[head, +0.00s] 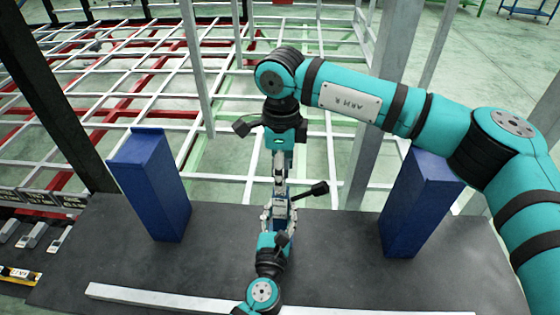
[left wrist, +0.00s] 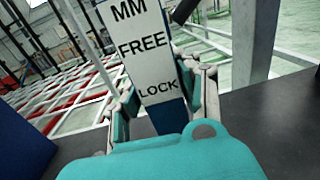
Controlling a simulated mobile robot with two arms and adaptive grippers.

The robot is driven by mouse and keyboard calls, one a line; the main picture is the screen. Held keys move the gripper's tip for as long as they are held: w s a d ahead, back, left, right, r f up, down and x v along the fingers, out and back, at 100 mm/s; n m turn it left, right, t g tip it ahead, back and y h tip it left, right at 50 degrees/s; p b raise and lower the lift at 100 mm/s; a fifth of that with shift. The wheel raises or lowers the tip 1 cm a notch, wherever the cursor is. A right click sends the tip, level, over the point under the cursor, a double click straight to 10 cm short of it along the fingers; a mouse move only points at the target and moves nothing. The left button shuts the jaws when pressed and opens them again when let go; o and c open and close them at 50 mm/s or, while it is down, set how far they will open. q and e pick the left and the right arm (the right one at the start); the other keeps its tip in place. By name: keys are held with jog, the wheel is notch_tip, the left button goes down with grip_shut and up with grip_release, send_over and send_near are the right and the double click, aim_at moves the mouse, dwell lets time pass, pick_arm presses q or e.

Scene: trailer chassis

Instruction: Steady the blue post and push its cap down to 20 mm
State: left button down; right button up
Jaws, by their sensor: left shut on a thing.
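The blue post stands at the middle of the dark bench, mostly hidden in the head view. In the left wrist view its blue body (left wrist: 168,117) shows below a white label (left wrist: 146,46) reading MM, FREE and LOCK. My left gripper (head: 279,212) is shut around the post, with a finger on each side in the left wrist view (left wrist: 165,98). My right gripper (head: 279,185) points down from above at the post's top. Its fingers show edge-on, so their gap is unclear. The cap is hidden behind it. A black lever (head: 312,191) sticks out right near the top.
Blue blocks stand on the dark bench (head: 110,255) at left (head: 155,190) and right (head: 415,205). A white strip (head: 140,295) lies along the front. Grey uprights (head: 375,90) and a white-and-red frame (head: 120,100) stand behind. Small parts lie at far left.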

jog(key=shift+f, duration=1.85)
grip_shut()
